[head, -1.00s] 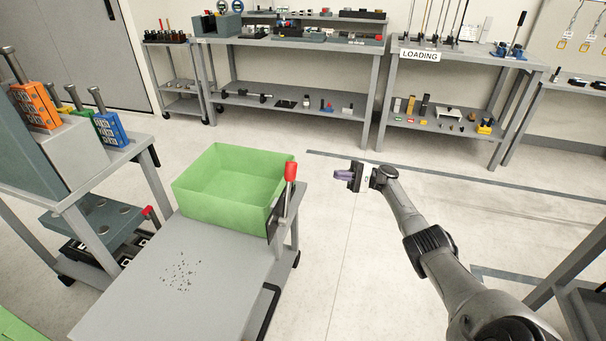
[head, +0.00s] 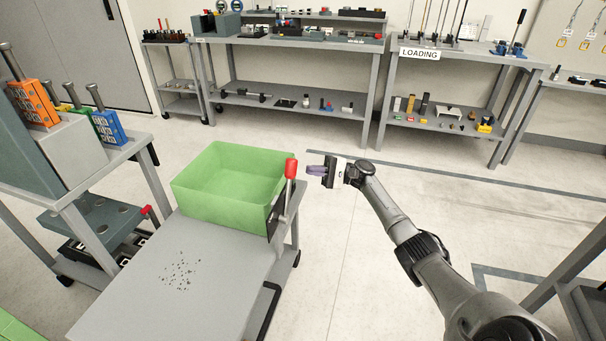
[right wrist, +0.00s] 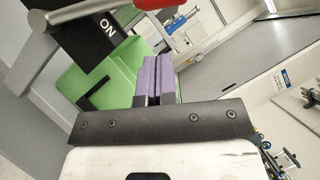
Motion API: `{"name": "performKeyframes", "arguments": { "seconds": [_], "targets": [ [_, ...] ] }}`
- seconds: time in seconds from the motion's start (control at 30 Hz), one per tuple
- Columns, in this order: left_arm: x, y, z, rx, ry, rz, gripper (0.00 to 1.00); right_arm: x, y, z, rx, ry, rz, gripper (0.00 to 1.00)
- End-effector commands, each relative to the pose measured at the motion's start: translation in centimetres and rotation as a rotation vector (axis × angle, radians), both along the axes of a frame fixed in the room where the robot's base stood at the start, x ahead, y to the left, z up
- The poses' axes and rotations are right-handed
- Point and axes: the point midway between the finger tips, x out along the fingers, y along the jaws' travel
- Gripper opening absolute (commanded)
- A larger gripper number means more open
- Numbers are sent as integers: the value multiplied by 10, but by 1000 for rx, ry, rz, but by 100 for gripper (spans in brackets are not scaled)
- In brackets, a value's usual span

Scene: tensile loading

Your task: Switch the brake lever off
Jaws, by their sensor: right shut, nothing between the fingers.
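The brake lever (head: 291,169) has a red grip on a grey shaft and stands nearly upright at the right edge of the grey cart (head: 190,280). A black plate (head: 273,218) is beside its shaft. My right gripper (head: 311,170), with purple fingers, is shut and empty, just right of the red grip. A small gap shows between them in the head view. The purple fingers (right wrist: 158,75) also show in the wrist view. My left gripper is out of view.
A green bin (head: 205,207) stands on the cart, left of the lever. A table (head: 130,147) with orange, green and blue blocks is at the left. Shelving tables, one marked "LOADING" (head: 419,54), line the back wall. The floor right of the cart is clear.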

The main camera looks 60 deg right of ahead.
Motion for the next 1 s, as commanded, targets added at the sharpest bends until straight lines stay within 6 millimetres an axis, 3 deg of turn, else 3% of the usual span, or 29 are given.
{"name": "performKeyframes", "arguments": {
  "seconds": [0.07, 0.4, 1.0],
  "targets": [
    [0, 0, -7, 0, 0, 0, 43, 11, 11, 2, -2, -4, 3, 0],
    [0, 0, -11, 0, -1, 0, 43, 11, 36, 16, -3, -1, 1, 0],
    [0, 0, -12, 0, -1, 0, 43, 11, 44, 22, -1, -1, 0, 0]
  ]
}}
